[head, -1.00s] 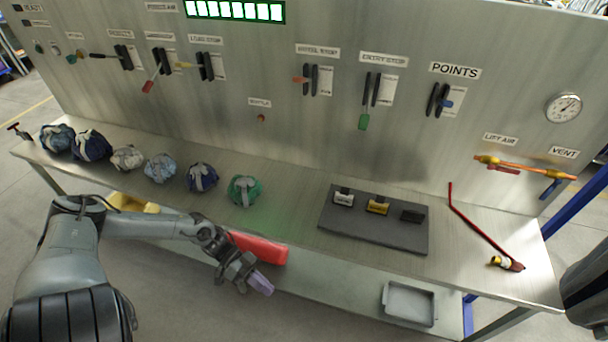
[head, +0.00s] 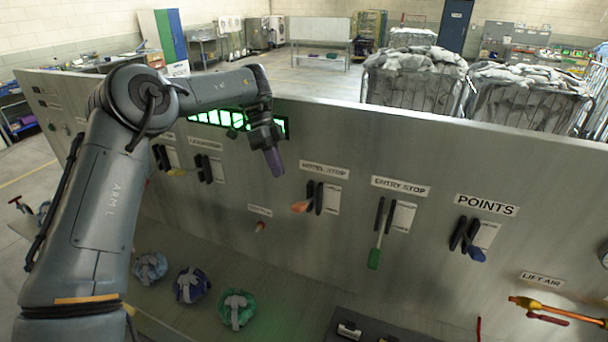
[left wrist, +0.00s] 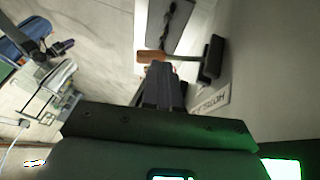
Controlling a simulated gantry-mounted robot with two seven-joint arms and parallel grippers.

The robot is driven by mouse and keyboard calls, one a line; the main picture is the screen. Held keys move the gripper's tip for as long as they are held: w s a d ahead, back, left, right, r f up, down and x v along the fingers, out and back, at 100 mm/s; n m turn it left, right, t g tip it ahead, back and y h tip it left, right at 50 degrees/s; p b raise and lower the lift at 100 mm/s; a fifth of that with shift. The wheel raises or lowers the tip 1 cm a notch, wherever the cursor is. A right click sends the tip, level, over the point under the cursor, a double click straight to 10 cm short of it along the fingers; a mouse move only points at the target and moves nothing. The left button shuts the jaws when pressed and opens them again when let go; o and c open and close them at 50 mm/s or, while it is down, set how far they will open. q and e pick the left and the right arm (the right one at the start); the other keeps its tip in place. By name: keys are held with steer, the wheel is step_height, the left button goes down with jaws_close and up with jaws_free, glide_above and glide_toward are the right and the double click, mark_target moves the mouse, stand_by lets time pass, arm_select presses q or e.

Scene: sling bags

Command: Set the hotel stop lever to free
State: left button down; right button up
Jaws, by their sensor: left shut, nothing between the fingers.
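The hotel stop lever (head: 301,206) has an orange handle that sticks out to the left of its black slotted bracket (head: 315,198) on the steel panel. Its label (head: 324,171) is just above, and a pale plate is beside the bracket; the print on it is too small to read. My left gripper (head: 277,166) is shut and empty, fingers pointing down, up and left of the handle. In the left wrist view the handle (left wrist: 156,57) lies just beyond my fingertips (left wrist: 159,72); whether they touch, I cannot tell. My right gripper is out of view.
The entry stop lever (head: 375,257), with a green handle, and the points lever (head: 476,254), with a blue one, are to the right. A lit green display (head: 208,118) is behind my left arm. Bundled bags, including a green one (head: 237,308), lie on the bench below.

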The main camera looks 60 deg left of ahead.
arm_select(q)
steer(key=w+d+r+m+y+p, duration=0.1)
steer(key=w+d+r+y, duration=0.1)
steer(key=r, duration=0.7)
steer(key=shift+w+d+p, duration=0.35)
steer(key=shift+w+d, duration=0.3)
steer(key=shift+f, duration=0.1)
steer(key=p, duration=0.1)
glide_above(302, 205)
steer(key=a, duration=0.2)
steer(key=f, duration=1.1)
steer(key=shift+w+f, duration=0.25)
steer(key=shift+w, duration=0.05)
steer(key=shift+s+d+f, duration=0.15)
steer(key=shift+f, duration=0.25)
steer(key=shift+s+d+f, duration=0.1)
steer(key=shift+f, duration=0.25)
steer(key=shift+f, duration=0.15)
